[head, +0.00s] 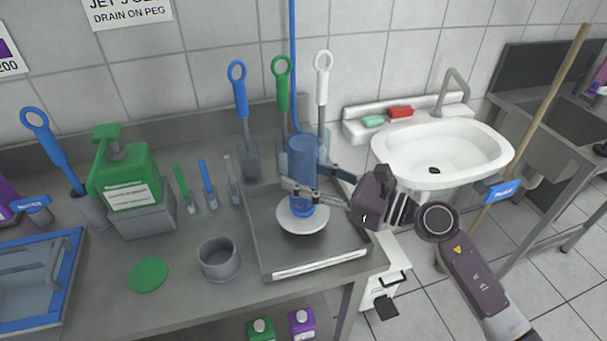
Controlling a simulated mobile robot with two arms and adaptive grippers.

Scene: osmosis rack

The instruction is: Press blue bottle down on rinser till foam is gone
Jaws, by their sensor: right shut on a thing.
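A translucent blue bottle (303,160) stands upright over the round white rinser (303,217), which sits in a grey metal tray (262,235) on the bench. My right gripper (312,192) comes in from the right and is shut around the lower part of the bottle. The bottle's lower end is at the rinser disc; I cannot tell how firmly it presses. No foam can be made out inside the bottle. My left gripper is not in view.
Blue, green and white brushes stand behind the tray. A green dispenser bottle (125,175), small brushes and a grey cup (218,259) are to the left. A white sink (440,150) is at the right. A green disc (149,275) lies near the front edge.

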